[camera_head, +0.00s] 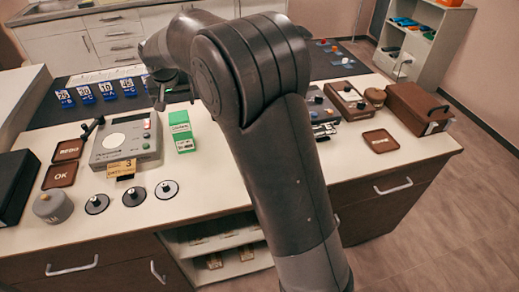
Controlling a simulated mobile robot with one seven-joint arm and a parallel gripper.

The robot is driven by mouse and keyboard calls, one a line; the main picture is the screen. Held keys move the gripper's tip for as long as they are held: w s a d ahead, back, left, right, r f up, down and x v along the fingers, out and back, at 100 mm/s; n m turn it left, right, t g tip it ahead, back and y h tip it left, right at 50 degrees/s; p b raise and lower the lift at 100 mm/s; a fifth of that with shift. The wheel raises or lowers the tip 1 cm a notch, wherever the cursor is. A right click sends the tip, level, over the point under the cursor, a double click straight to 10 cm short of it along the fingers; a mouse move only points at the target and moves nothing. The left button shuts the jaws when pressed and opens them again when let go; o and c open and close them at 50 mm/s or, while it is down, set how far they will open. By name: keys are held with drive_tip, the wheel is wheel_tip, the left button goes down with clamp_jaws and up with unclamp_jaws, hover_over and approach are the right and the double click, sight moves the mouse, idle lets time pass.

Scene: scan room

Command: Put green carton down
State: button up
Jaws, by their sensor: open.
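The green carton (182,132), green with white panels, rests on the pale worktop (225,172), just right of a grey device. My gripper (174,97) is partly visible beyond and above the carton in the picture, below the bent end of my arm. It is open, and a gap shows between it and the carton. My arm hides part of the gripper and the middle of the worktop.
The grey device (126,141) has a yellow card (128,196) at its front. Round black discs (166,189), an "OK" tray (60,175) and a grey weight (52,207) stand nearby. Blue number cards (86,94) line the back. A brown box (418,107) is far right.

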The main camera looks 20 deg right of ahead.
drive_tip(key=s+d+r, duration=0.5)
drive_tip(key=s+d, duration=0.2)
drive_tip(key=s, duration=0.2)
drive_tip(key=s+d+r, duration=0.5)
drive_tip(key=s+d, duration=0.2)
drive_tip(key=s, duration=0.2)
drive_tip(key=s+d+f, duration=0.2)
drive_tip(key=s+d, duration=0.1)
drive_tip(key=s, duration=0.7)
drive_tip(key=s+d+f+t, duration=0.1)
drive_tip(key=s+d+f, duration=0.1)
drive_tip(key=s, duration=0.8)
drive_tip(key=shift+s+d+f, duration=0.15)
drive_tip(key=shift+s+d, duration=0.1)
drive_tip(key=shift+d, duration=0.4)
drive_tip(key=shift+o, duration=0.2)
